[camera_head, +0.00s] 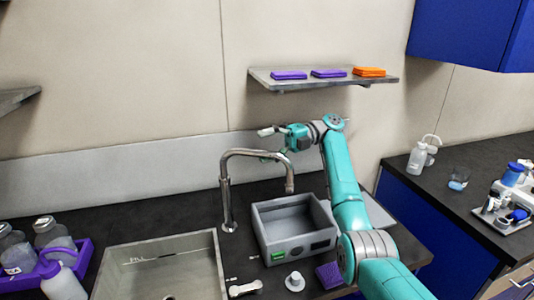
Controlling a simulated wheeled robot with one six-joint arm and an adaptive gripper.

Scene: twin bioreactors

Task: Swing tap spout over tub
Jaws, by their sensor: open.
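The chrome tap (226,185) stands on the dark counter between the sink and the grey tub. Its spout arches to the right, and the downturned outlet appears at the tub's back rim in the picture; the exact depth is hard to judge. The grey open-topped tub (264,237) has a green display on its front and looks empty. My teal arm reaches up from the lower right and bends left at the top.
The sink (220,262) is at left. A purple rack with bottles (82,262) stands further left. A white knob (295,282) and a purple block (329,275) lie before the tub. A side counter with a squeeze bottle (417,158) is at right.

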